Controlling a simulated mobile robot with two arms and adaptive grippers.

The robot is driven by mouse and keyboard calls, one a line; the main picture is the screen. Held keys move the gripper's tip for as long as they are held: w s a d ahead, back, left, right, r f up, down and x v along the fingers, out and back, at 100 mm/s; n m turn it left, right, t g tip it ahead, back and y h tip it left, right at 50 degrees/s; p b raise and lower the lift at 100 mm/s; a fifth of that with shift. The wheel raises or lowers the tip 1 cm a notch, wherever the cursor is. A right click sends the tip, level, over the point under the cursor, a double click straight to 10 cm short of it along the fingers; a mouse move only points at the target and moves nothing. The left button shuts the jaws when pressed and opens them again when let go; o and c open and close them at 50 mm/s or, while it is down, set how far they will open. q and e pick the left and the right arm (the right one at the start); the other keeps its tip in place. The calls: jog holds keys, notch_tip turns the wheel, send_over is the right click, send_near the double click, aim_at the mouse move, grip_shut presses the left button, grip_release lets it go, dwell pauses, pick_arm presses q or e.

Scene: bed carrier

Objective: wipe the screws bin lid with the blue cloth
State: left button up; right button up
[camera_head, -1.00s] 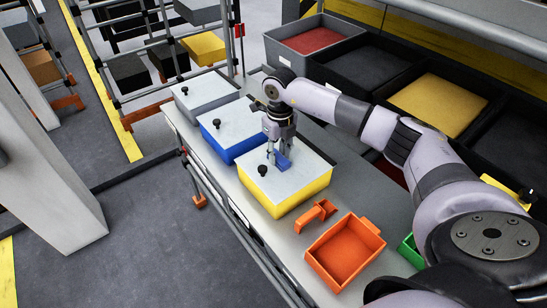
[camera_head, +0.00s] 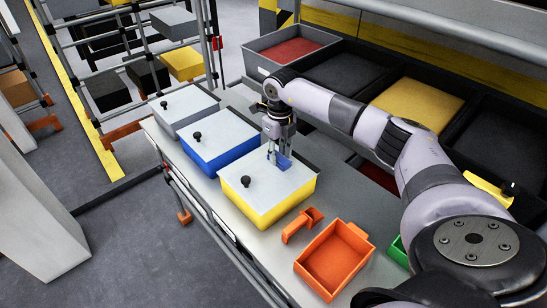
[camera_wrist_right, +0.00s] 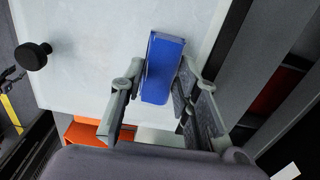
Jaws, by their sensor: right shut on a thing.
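The blue cloth (camera_head: 284,161) is a small folded block shape. My right gripper (camera_head: 275,154) is shut on it, pointing down over the far part of the white lid (camera_head: 285,180) of the yellow bin. The lid has a black knob (camera_head: 246,181) near its front left. In the right wrist view, the cloth (camera_wrist_right: 163,68) sits between the fingers (camera_wrist_right: 157,90) above the pale lid (camera_wrist_right: 95,65), with the knob (camera_wrist_right: 33,56) at left. The cloth looks at or very near the lid; exact contact cannot be told. No label shows which bin holds screws. My left gripper is not in view.
A blue bin (camera_head: 238,151) and a grey bin (camera_head: 187,127), both with white knobbed lids, stand further along the bench. An orange scoop (camera_head: 300,225) and an orange tray (camera_head: 335,258) stand nearer. Large open crates (camera_head: 350,76) line the back under a rail.

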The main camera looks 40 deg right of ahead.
aim_at(251, 176)
jog(key=shift+d, duration=0.65)
jog(key=shift+w+a+f+b, duration=0.15)
jog(key=shift+w+b, duration=0.25)
jog(key=shift+w, duration=0.35)
jog(key=shift+s+a+p, duration=0.15)
jog(key=shift+a+p, duration=0.45)
jog(key=shift+a, duration=0.4)
jog(key=shift+a+p, duration=0.45)
jog(key=shift+a, duration=1.05)
jog(key=shift+s+a+p, duration=0.15)
jog(key=shift+a+p, duration=0.15)
jog(key=shift+a, duration=1.1)
jog(key=shift+s+a+p, duration=0.15)
jog(key=shift+a+p, duration=0.15)
jog(key=shift+a, duration=1.1)
jog(key=shift+r, duration=0.2)
jog(key=shift+w+d+r+p, duration=0.1)
jog(key=shift+r+p, duration=0.45)
jog(key=shift+r, duration=0.05)
jog(key=shift+r+p, duration=1.45)
jog(key=shift+r, duration=0.9)
